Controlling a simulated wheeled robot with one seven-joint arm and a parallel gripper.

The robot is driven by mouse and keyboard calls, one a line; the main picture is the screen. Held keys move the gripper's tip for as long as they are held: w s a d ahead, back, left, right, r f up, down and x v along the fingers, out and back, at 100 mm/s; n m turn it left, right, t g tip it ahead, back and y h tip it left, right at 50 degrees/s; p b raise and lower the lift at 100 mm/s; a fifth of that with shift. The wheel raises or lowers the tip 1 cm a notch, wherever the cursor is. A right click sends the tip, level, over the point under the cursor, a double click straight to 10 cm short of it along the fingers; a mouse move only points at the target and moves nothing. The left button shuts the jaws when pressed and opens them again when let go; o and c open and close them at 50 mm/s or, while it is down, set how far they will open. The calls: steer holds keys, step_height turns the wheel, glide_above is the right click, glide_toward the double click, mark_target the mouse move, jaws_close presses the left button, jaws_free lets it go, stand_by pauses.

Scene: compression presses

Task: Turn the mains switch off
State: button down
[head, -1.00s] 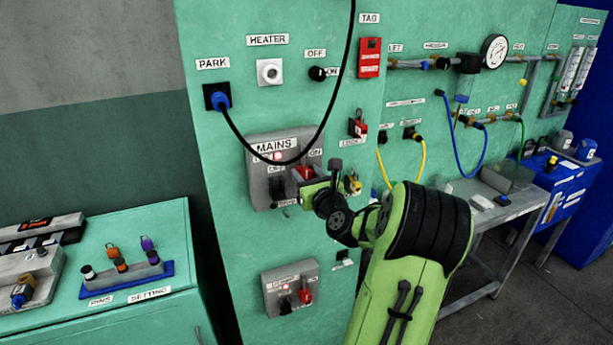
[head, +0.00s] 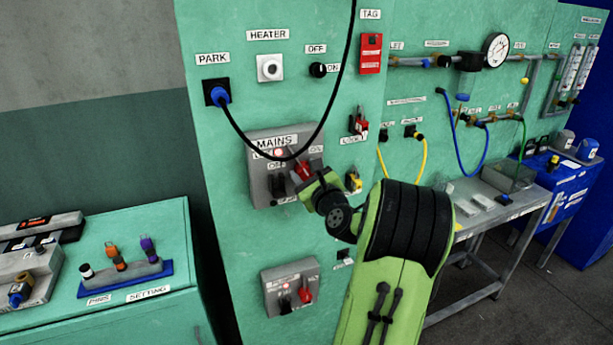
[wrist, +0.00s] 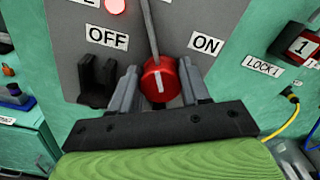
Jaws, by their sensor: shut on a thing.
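The mains switch is a red knob (wrist: 158,80) with a white mark on the grey mains box (head: 262,190). In the wrist view its OFF label (wrist: 107,38) is at upper left and its ON label (wrist: 206,43) at upper right. The white mark stands close to upright in the picture. My gripper (wrist: 160,68) is shut on the red knob, one finger on each side. In the head view the knob (head: 304,170) shows beside my gripper (head: 310,179), partly hidden by it. A red lamp (wrist: 115,6) above the OFF label is lit.
A black bracket (wrist: 98,80) stands left of the knob. A second switch box (head: 272,303) sits below.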

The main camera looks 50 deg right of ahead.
steer(key=n+b, duration=0.1)
steer(key=n, duration=0.1)
steer(key=n+b, duration=0.1)
steer(key=n, duration=0.1)
steer(key=n+b, duration=0.2)
steer(key=shift+a+f, duration=0.1)
steer(key=shift+f, duration=0.2)
steer(key=n+b, duration=0.3)
steer(key=shift+n, duration=0.4)
steer(key=shift+n+b, duration=1)
steer(key=shift+n, duration=0.3)
steer(key=c, duration=0.6)
jaws_free()
